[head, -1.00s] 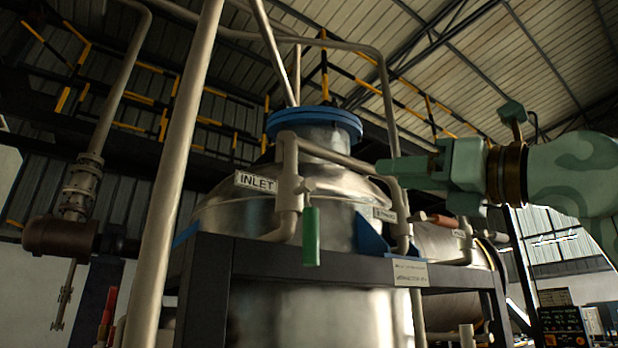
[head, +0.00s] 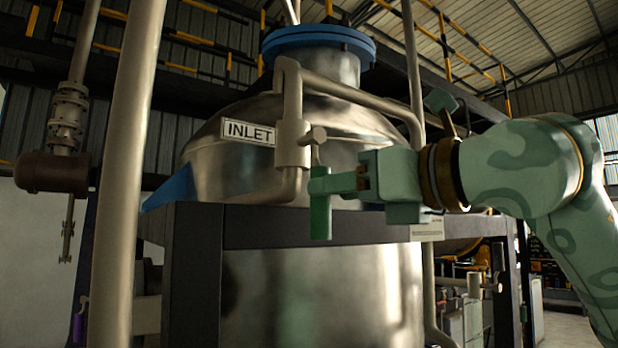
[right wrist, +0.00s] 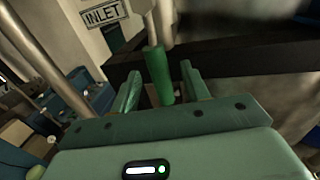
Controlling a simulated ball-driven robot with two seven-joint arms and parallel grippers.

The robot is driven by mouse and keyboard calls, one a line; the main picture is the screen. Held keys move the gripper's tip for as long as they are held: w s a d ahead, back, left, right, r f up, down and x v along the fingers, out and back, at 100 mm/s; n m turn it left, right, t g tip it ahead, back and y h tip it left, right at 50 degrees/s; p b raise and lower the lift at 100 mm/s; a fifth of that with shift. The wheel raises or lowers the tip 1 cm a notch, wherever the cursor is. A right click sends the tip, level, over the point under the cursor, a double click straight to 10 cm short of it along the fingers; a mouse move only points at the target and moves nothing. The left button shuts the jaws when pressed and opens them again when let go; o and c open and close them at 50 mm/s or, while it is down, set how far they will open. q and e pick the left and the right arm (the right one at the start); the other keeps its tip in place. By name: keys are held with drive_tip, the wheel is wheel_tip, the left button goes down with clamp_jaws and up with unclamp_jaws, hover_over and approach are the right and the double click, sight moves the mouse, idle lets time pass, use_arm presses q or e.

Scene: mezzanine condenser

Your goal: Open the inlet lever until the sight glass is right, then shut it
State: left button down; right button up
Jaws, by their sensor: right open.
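The inlet lever is a green handle (head: 320,205) that hangs straight down from a valve on a grey pipe, beside the white INLET label (head: 248,131). My right gripper (head: 330,184) comes in from the right and reaches the handle. In the right wrist view the green handle (right wrist: 158,75) stands between the two open fingers (right wrist: 160,92), with a gap visible beside it. I cannot tell whether a finger touches it. The label also shows in the right wrist view (right wrist: 102,14). I cannot make out a sight glass. My left gripper is not in view.
The steel vessel (head: 235,165) with a blue flange (head: 318,40) stands behind the lever. A dark frame beam (head: 285,228) runs just behind the handle. A thick pale post (head: 128,180) rises to the left. A small tag (head: 427,230) hangs on the beam.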

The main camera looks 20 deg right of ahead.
drive_tip(key=p+x, duration=0.1)
drive_tip(key=x, duration=0.3)
drive_tip(key=shift+w+a+r, duration=0.1)
drive_tip(key=shift+a+r, duration=0.1)
drive_tip(key=shift+w+a+f+p, duration=0.15)
drive_tip(key=shift+w+a+p, duration=0.2)
drive_tip(key=shift+w, duration=0.25)
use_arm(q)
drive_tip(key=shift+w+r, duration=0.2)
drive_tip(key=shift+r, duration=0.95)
use_arm(e)
drive_tip(key=shift+s, duration=0.1)
clamp_jaws()
